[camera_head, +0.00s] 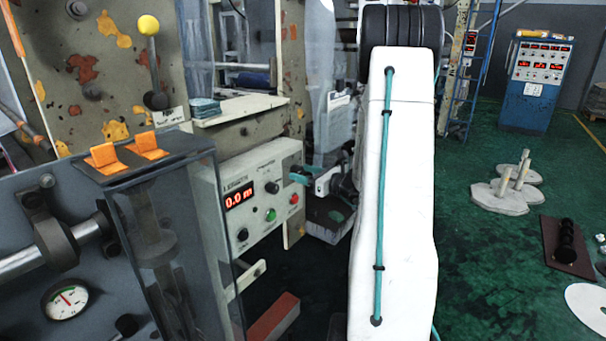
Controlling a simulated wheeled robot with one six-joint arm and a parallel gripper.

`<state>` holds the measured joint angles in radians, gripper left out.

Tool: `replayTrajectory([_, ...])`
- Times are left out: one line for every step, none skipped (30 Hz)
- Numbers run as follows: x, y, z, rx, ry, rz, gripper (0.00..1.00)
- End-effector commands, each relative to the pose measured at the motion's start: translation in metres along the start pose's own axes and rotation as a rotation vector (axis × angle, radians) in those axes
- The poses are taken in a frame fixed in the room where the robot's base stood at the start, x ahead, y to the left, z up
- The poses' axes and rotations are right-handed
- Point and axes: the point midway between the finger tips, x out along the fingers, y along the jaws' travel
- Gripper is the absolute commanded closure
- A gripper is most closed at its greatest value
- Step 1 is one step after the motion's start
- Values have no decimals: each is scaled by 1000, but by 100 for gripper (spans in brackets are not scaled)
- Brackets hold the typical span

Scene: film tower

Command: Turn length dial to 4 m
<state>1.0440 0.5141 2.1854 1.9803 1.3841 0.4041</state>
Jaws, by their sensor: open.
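The control panel (262,167) is a pale grey box left of my arm, with a red display (238,197) reading 0.0 m. It carries a black knob (271,187) at the upper middle and another black knob (242,234) at the lower left. The small labels are too blurred to read, so I cannot tell which knob is the length dial. My gripper (297,174), with teal fingertips, is open just right of the panel, near the upper knob and apart from it. My white arm hides what lies behind it.
The panel also has a green button (270,214) and a red button (294,199), the red one close below my gripper. A yellow-knobbed lever (149,26) and orange rockers (105,157) stand left. A blue cabinet (535,85) stands far right; green floor between is partly clear.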

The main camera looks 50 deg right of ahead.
Motion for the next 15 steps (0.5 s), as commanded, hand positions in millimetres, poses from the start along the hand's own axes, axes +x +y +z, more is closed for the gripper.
replayTrajectory([4,0,0,0,0,0,44])
replayTrajectory([5,0,0,0,0,0,44])
replayTrajectory([6,0,0,0,0,-1,44])
replayTrajectory([6,0,0,0,0,-1,44])
replayTrajectory([7,0,0,0,0,-1,44])
replayTrajectory([7,0,0,0,0,-1,44])
replayTrajectory([7,0,0,0,0,-1,44])
replayTrajectory([7,0,0,0,0,-1,44])
replayTrajectory([7,0,0,-1,0,-1,44])
replayTrajectory([7,0,0,0,0,-1,44])
replayTrajectory([6,0,0,-1,0,-1,50])
replayTrajectory([6,0,0,-1,0,-1,61])
replayTrajectory([6,0,0,-1,0,-1,70])
replayTrajectory([6,0,0,-1,0,-1,78])
replayTrajectory([6,0,0,-1,0,-1,89])
